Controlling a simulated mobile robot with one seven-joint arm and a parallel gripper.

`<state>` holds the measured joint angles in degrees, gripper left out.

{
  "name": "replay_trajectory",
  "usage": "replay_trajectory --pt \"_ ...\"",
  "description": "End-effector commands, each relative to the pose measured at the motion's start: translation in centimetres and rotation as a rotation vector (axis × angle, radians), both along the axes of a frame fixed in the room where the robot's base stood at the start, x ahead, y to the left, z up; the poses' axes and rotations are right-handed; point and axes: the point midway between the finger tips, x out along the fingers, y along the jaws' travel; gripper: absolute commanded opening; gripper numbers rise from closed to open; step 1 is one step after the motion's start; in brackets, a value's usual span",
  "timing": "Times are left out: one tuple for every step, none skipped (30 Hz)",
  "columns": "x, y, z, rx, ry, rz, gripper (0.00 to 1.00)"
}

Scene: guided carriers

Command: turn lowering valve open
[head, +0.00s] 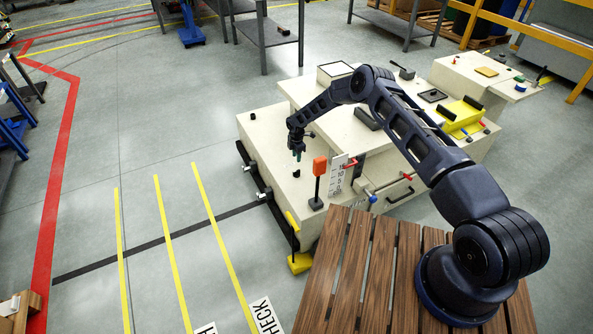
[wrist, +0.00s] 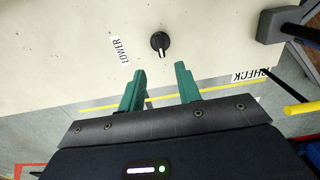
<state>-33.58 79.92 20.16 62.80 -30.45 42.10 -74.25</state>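The lowering valve is a small black round knob (wrist: 160,42) with a white pointer mark, set on the cream top of the carrier (wrist: 60,60). A white label reading LOWER (wrist: 120,50) lies beside it. In the head view the knob (head: 296,173) shows as a small dark spot on the carrier's near-left end. My gripper (wrist: 160,72) has two green fingers spread apart with nothing between them. The knob lies just beyond the fingertips, in line with the gap. In the head view my gripper (head: 297,154) hangs above the knob, apart from it.
An orange-topped post (head: 319,168) stands close to the right of the knob. A white numbered scale (head: 338,174) and a red-tipped lever (head: 350,163) are farther right. A black bumper bar (head: 265,190) runs along the carrier's edge. Yellow-lined floor on the left is clear.

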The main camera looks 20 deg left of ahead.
Motion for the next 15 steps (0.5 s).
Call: replay_trajectory --pt "0.0 0.0 -0.4 -0.001 0.001 0.000 0.34" --pt "-0.1 0.0 -0.6 -0.001 0.001 0.000 0.34" --pt "-0.1 0.0 -1.1 -0.001 0.001 0.000 0.34" --pt "-0.1 0.0 -1.5 -0.001 0.002 0.000 0.34" --pt "-0.1 0.0 -1.8 -0.001 0.002 -0.001 0.34" --pt "-0.1 0.0 -2.4 0.000 0.001 -0.001 0.34" --pt "-0.1 -0.1 -2.9 -0.001 0.002 -0.001 0.34" --pt "-0.1 0.0 -3.4 -0.001 0.002 -0.001 0.34" --pt "-0.1 0.0 -4.0 0.000 0.001 -0.001 0.34" --pt "-0.1 0.0 -4.4 0.000 0.001 -0.001 0.34" --pt "-0.1 0.0 -5.0 0.000 0.001 -0.001 0.34" --pt "-0.1 0.0 -5.6 0.000 0.001 -0.002 0.34" --pt "-0.1 0.0 -6.0 0.001 0.001 -0.002 0.34" --pt "-0.1 0.0 -6.4 0.000 0.001 -0.002 0.34" --pt "-0.1 0.0 -7.1 0.000 0.001 -0.002 0.34"
